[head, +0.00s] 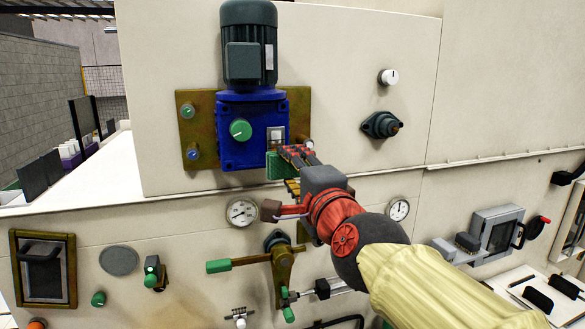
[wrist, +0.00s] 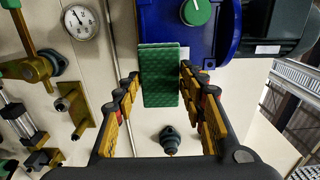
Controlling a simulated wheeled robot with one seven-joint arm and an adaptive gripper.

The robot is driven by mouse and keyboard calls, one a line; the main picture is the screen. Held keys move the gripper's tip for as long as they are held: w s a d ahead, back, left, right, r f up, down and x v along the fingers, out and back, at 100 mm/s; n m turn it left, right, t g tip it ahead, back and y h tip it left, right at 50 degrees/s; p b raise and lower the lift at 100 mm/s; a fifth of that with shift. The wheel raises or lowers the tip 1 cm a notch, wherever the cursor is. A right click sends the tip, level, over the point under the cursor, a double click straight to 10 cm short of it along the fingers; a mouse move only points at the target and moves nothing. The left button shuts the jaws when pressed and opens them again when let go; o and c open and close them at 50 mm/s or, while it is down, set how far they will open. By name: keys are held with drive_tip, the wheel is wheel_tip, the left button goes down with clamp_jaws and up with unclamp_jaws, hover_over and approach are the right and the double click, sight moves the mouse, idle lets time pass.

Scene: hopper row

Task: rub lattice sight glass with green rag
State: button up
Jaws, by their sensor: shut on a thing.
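The green rag (wrist: 161,78) is a folded, textured green block between the fingers of my gripper (wrist: 160,88) in the wrist view. My gripper (head: 290,157) is shut on it in the head view, where part of the rag (head: 279,166) shows at the lower right corner of a blue gearbox (head: 238,150). I cannot tell whether the rag touches the gearbox. Two framed dark windows show, one at lower left (head: 44,285) and one at right (head: 499,236). I cannot make out a lattice on either, so I cannot tell which is the sight glass.
A dark green motor (head: 249,45) stands above the gearbox. Gauges (head: 242,212), a green-handled valve lever (head: 248,262) and several knobs stick out of the pale panel. The upper right panel (head: 510,80) is bare. A ledge runs between the upper and lower panels.

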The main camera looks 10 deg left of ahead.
idle(0.3)
drive_tip(key=shift+f+b, duration=0.15)
drive_tip(key=shift+b, duration=0.15)
drive_tip(key=w+a+r, duration=0.1)
drive_tip(key=w, duration=0.1)
drive_tip(key=w+a+r+p, duration=0.2)
drive_tip(key=w, duration=0.1)
drive_tip(key=shift+w+a+r, duration=0.25)
drive_tip(key=shift+w+r, duration=0.05)
drive_tip(key=shift+r, duration=0.25)
drive_tip(key=shift+w+a+r+p, duration=0.1)
drive_tip(key=shift+w+p, duration=0.05)
drive_tip(key=shift+p, duration=0.2)
